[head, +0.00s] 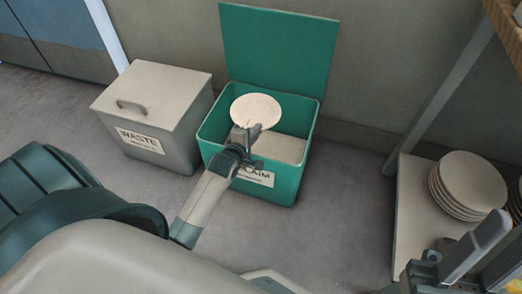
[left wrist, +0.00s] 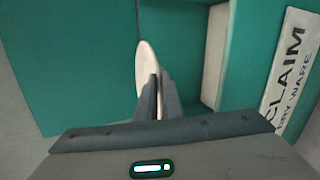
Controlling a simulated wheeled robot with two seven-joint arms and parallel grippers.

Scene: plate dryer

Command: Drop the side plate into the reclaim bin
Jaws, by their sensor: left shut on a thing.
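The side plate (head: 256,109) is a round white plate held over the opening of the reclaim bin. It shows edge-on in the left wrist view (left wrist: 146,68). My left gripper (head: 248,131) is shut on the plate's near edge. The reclaim bin (head: 272,199) is a green open-topped box with its lid (head: 278,48) raised against the wall. A pale surface shows inside the bin, to the right of the plate. My right gripper (head: 478,250) is at the lower right, partly cut off, and its fingers are not clear enough to tell their state.
A grey waste bin (head: 160,85) with a closed, handled lid stands left of the reclaim bin. At the right, a stack of plates (head: 468,184) sits on a low shelf (head: 411,210) beside a slanted grey post (head: 440,85). The floor between is clear.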

